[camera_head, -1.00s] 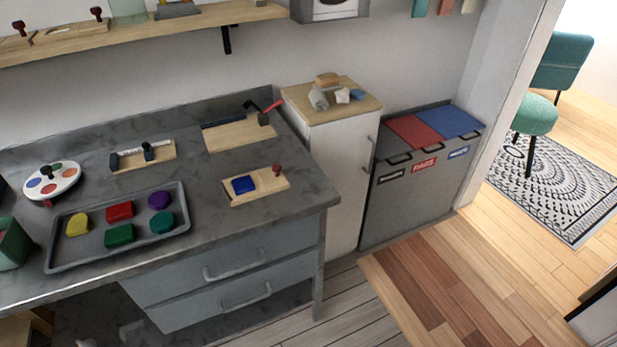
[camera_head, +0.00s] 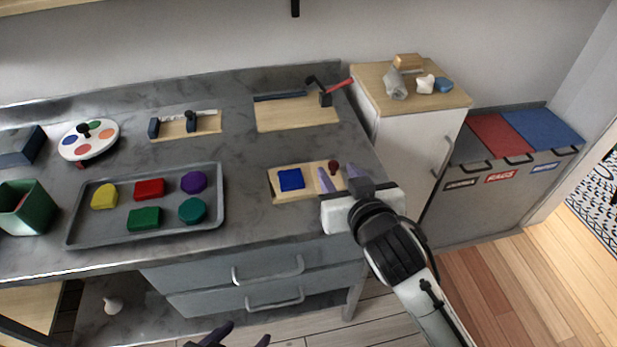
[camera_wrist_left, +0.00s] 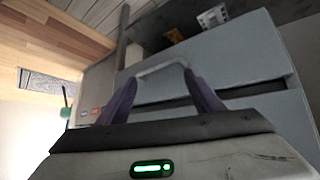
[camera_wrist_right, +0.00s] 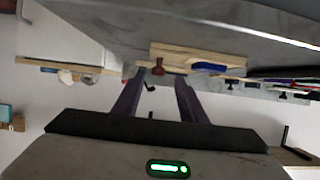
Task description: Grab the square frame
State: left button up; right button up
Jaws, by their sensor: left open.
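A light wooden board (camera_head: 305,193) with a blue square (camera_head: 291,179) and a red knob (camera_head: 333,167) lies on the grey counter. I cannot tell whether this is the square frame; no other square frame stands out. My right gripper (camera_head: 340,177) is open and empty, its fingers across the board's right end in the head view. The right wrist view shows the board (camera_wrist_right: 196,57) beyond the fingers, the red knob (camera_wrist_right: 158,66) between them. Contact is unclear. My left gripper (camera_head: 236,338) is open and low before the drawers; its fingers (camera_wrist_left: 162,100) face a drawer handle (camera_wrist_left: 162,67).
A grey tray (camera_head: 75,229) with several coloured pieces is left of the board. Two boards with tools (camera_head: 300,114) (camera_head: 178,127) lie behind. A white cabinet (camera_head: 415,140) and bins (camera_head: 480,205) stand to the right. Bare counter (camera_head: 245,215) separates tray and board.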

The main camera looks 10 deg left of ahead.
aim_at(334, 165)
jog(key=shift+x, duration=2.7)
jog(key=shift+w+d+r, duration=0.1)
jog(key=shift+d, duration=0.1)
grip_shut()
